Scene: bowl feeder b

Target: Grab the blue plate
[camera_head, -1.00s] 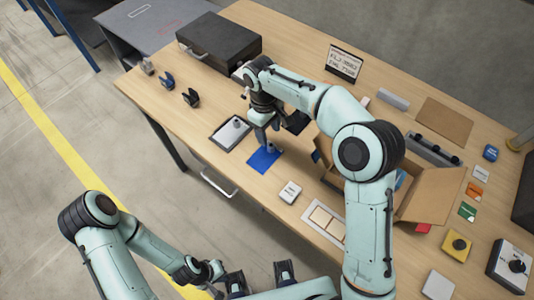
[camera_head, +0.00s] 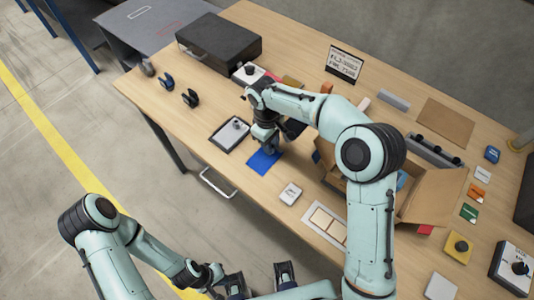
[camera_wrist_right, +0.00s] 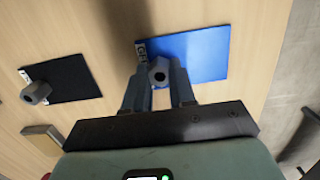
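The blue plate (camera_head: 262,163) lies flat on the wooden table near its front edge. It also shows in the right wrist view (camera_wrist_right: 200,52), with a small white label and a grey hexagonal knob (camera_wrist_right: 159,72) at its left end. My right gripper (camera_wrist_right: 160,80) points down over this end, one finger on each side of the knob. The fingers look apart, though contact with the knob is hard to judge. In the head view, the right gripper (camera_head: 268,146) partly hides the plate. My left gripper (camera_head: 260,280) is open and empty, low in front of the table.
A black plate with its own knob (camera_wrist_right: 65,78) lies beside the blue one. A dark-framed tray (camera_head: 222,143) is to the left, a white switch box (camera_head: 290,193) to the right. An open cardboard box (camera_head: 430,195) stands further right. A black case (camera_head: 220,42) is at the back left.

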